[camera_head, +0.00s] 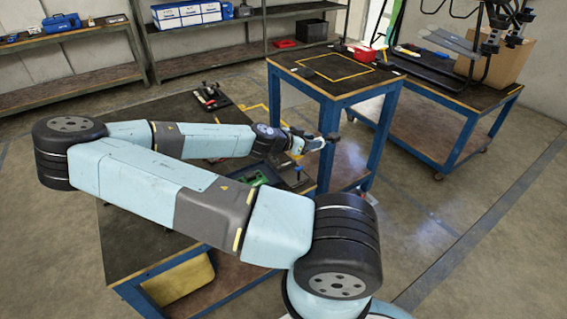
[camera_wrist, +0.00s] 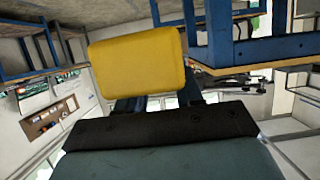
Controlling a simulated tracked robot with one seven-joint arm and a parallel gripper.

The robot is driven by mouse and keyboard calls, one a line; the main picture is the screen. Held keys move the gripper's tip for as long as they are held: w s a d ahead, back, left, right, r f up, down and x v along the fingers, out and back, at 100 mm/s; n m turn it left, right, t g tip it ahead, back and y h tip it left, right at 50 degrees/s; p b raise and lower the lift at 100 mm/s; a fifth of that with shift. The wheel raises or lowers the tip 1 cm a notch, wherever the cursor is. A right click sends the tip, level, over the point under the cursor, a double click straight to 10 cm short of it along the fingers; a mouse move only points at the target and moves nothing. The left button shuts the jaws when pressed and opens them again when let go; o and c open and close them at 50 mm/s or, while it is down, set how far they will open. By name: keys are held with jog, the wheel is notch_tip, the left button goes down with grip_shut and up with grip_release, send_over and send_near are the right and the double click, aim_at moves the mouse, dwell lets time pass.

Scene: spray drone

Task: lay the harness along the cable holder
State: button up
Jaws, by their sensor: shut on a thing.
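My gripper (camera_head: 312,143) is at the end of my outstretched arm, in front of the tall blue-framed table. In the wrist view a yellow block (camera_wrist: 137,62) with rounded edges sits right at my gripper's dark fingers (camera_wrist: 160,101). The gripper is shut on it. I cannot tell whether this block is part of the harness, and no cable run shows clearly. The cable holder cannot be made out for certain in either view. A dark drone-like frame (camera_head: 492,42) stands at the upper right.
The tall blue table (camera_head: 322,92) has a yellow outlined square on top. A lower dark worktable (camera_head: 160,112) with tools lies under my arm, a yellow bin (camera_head: 180,281) below it. A wheeled blue cart (camera_head: 462,101) carries a cardboard box (camera_head: 513,62). Floor at the right is clear.

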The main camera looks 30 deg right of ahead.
jog(key=shift+w+a+f, duration=0.9)
jog(key=shift+w+f, duration=0.35)
jog(key=shift+f, duration=0.6)
jog(key=shift+w+a+f, duration=0.95)
jog(key=shift+w+f, duration=0.35)
jog(key=shift+f, duration=0.6)
jog(key=shift+w+a+f, duration=0.9)
jog(key=shift+w+f, duration=0.35)
jog(key=shift+f, duration=0.6)
jog(key=shift+f, duration=0.6)
jog(key=o, duration=1.1)
jog(key=shift+r, duration=0.1)
